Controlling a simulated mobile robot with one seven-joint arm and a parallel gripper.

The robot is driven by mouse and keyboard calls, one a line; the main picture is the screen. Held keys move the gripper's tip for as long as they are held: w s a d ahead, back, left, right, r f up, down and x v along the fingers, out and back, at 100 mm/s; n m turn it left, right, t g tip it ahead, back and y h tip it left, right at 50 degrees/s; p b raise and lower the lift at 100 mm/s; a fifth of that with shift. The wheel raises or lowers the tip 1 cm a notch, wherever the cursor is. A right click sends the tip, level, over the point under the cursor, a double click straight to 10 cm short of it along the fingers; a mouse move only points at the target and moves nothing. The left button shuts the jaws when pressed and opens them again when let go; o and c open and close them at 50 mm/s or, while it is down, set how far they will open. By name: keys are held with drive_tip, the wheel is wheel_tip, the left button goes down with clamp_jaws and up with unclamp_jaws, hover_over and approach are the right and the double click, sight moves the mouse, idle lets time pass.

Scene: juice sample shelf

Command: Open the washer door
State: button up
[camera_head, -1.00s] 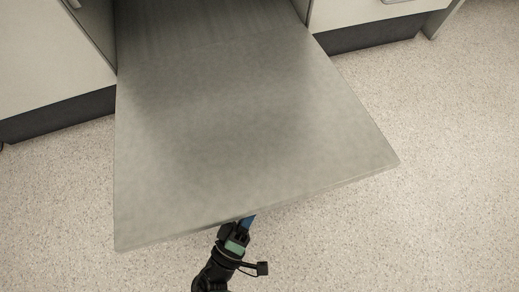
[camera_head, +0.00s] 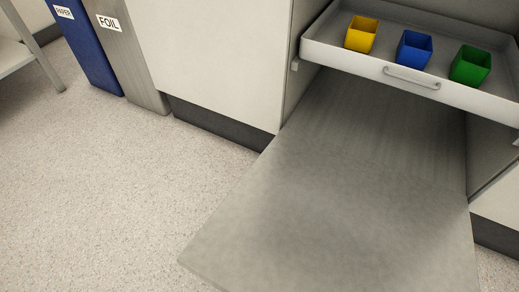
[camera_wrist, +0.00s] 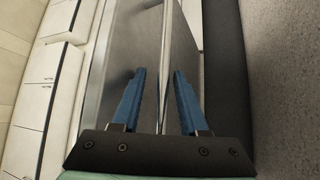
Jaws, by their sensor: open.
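The washer door (camera_head: 340,215) is a flat grey metal panel, folded down and out from the front below a drawer. Its near end runs out of the head view at the bottom. My gripper (camera_wrist: 159,76) shows in the wrist view with its two blue fingers apart. The edge of a grey metal panel (camera_wrist: 120,52), apparently the door, shows in line with the gap between the fingers. I cannot tell whether the fingers touch it. My gripper is not in the current head view.
A pulled-out drawer (camera_head: 345,62) above the door holds yellow (camera_head: 361,35), blue (camera_head: 414,49) and green (camera_head: 469,66) cups. The PAPER bin (camera_head: 85,50) and FOIL bin (camera_head: 130,65) stand at upper left. Speckled floor (camera_head: 100,200) is free left of the door.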

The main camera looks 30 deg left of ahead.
drive_tip(key=b+v, duration=0.1)
drive_tip(key=v, duration=1.1)
drive_tip(key=shift+b, duration=0.35)
drive_tip(key=shift+s+a, duration=0.15)
drive_tip(key=shift+a, duration=0.05)
